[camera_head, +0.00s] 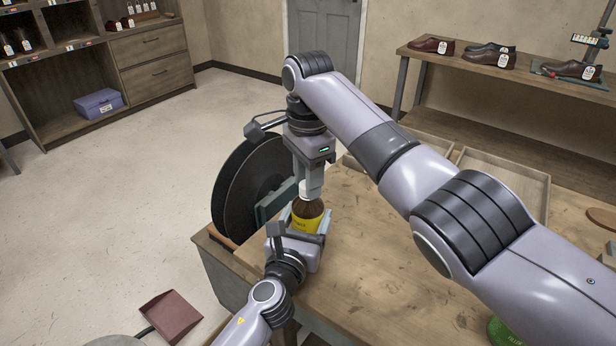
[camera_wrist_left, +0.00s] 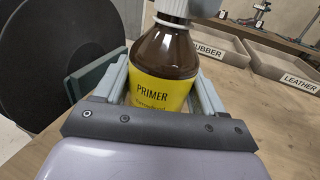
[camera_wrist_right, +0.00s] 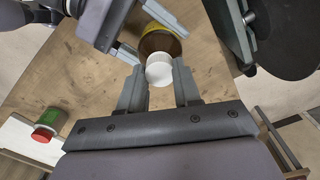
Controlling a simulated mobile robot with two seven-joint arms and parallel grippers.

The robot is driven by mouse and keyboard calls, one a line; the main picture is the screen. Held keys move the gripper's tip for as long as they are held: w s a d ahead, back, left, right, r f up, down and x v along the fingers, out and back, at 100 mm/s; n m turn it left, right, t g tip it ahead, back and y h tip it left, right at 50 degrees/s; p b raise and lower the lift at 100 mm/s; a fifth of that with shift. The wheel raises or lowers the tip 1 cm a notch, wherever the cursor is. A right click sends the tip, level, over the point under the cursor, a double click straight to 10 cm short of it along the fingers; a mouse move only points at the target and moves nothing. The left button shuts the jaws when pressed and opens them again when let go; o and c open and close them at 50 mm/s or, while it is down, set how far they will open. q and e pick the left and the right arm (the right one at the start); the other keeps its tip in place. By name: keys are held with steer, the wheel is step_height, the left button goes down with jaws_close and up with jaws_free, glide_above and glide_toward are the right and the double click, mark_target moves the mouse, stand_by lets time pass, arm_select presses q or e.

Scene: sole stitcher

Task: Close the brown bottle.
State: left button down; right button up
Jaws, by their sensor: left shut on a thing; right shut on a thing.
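The brown bottle (camera_head: 307,209) has a yellow label reading PRIMER and stands upright at the left end of the workbench; it fills the middle of the left wrist view (camera_wrist_left: 165,75). My left gripper (camera_wrist_left: 163,95) is shut on the bottle's body, one finger on each side. The white cap (camera_wrist_right: 159,70) is at the top of the bottle neck, and it also shows in the left wrist view (camera_wrist_left: 172,8). My right gripper (camera_wrist_right: 158,85) is shut on the cap from above. Whether the cap's thread is engaged cannot be told.
Trays marked RUBBER (camera_wrist_left: 215,40) and LEATHER (camera_wrist_left: 285,75) lie on the bench. A green jar with a red lid (camera_wrist_right: 42,133) stands farther off. The bench's front (camera_head: 400,290) is mostly clear.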

steer(key=shift+m, duration=1)
steer(key=o, duration=1)
steer(key=shift+r, duration=0.1)
steer(key=shift+r, duration=2.2)
steer(key=shift+c, duration=0.4)
